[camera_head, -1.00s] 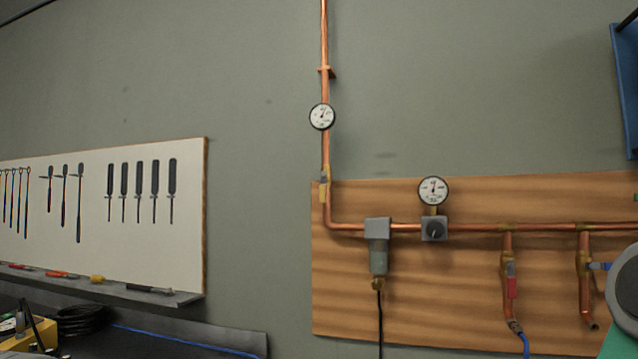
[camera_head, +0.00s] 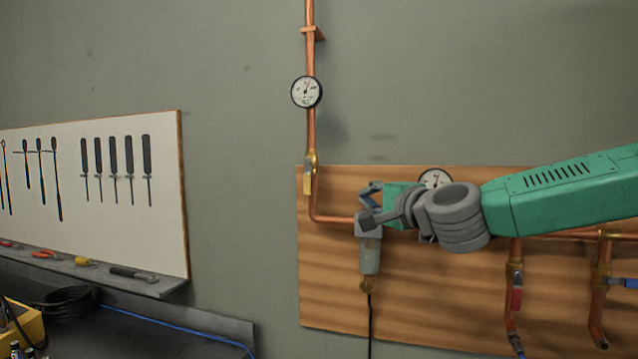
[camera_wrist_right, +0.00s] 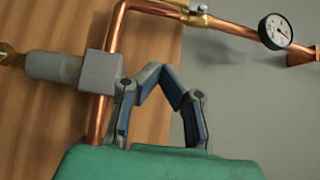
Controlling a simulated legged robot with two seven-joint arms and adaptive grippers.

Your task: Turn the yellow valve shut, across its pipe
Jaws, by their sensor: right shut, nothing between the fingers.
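The yellow valve (camera_head: 307,182) sits on the vertical copper pipe (camera_head: 311,130), at the left edge of the wooden board. Its yellow handle points down, along the pipe. The valve also shows at the top of the right wrist view (camera_wrist_right: 198,17), partly cut off. My right gripper (camera_head: 366,207) is to the right of the valve and a little lower, apart from it. In the right wrist view its fingers (camera_wrist_right: 162,72) meet at the tips with nothing between them. My left gripper is out of view.
A grey filter (camera_head: 370,255) hangs on the horizontal pipe, by my right gripper. A round gauge (camera_head: 307,92) is above the valve. Red (camera_head: 517,292) and blue (camera_head: 625,283) handles are at the right. Bare wall lies left of the valve, up to the tool board (camera_head: 90,215).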

